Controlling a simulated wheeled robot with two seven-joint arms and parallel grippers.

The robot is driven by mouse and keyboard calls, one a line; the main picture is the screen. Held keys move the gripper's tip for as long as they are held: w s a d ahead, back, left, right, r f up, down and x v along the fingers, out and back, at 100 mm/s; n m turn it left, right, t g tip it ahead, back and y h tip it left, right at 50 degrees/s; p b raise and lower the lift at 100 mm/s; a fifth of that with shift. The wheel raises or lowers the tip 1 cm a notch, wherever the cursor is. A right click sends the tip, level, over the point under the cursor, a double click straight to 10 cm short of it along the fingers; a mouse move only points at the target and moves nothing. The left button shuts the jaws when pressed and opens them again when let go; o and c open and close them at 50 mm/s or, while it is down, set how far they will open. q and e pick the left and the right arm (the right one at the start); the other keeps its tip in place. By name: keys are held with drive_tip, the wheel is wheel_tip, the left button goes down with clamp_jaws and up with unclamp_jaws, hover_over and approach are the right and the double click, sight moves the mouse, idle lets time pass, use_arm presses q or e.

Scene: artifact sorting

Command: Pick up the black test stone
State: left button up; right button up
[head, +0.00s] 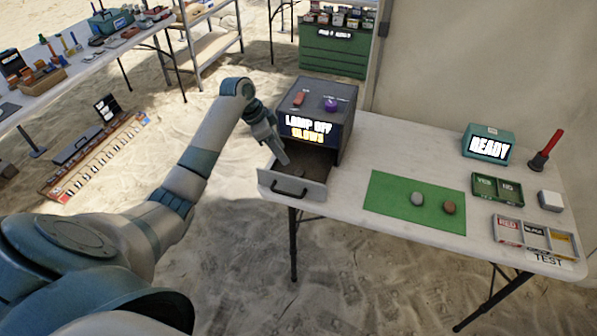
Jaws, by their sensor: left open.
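My left gripper (281,158) is open and points down over the pulled-out drawer (310,191) of a dark box (341,127) labelled "LAMP OFF GLOWS". A small dark shape (299,172) lies on the drawer floor beside the fingertips; I cannot tell whether it is the black test stone. A grey stone (417,199) and a brown stone (449,207) lie apart on the green mat (388,192). My right gripper is not in view.
On the table (348,183) to the right are a teal "READY" box (488,145), a green YES/NO tray (497,187), a sorting tray (536,238), a white block (550,201) and a red-handled tool (547,150). A purple item (331,104) sits on the dark box.

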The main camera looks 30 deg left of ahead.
use_arm(q)
drive_tip(key=p, duration=0.1)
approach(298, 172)
drive_tip(key=shift+x, duration=1.2)
drive_tip(key=shift+s, duration=0.2)
drive_tip(key=shift+w+d+f+p, duration=0.25)
drive_tip(key=shift+f+p, duration=0.2)
drive_tip(key=shift+f, duration=0.1)
drive_tip(key=shift+p+x, duration=0.45)
drive_tip(key=shift+x, duration=1.55)
drive_tip(key=shift+w+a, duration=0.1)
drive_tip(key=shift+c, duration=0.4)
drive_tip(key=c, duration=0.7)
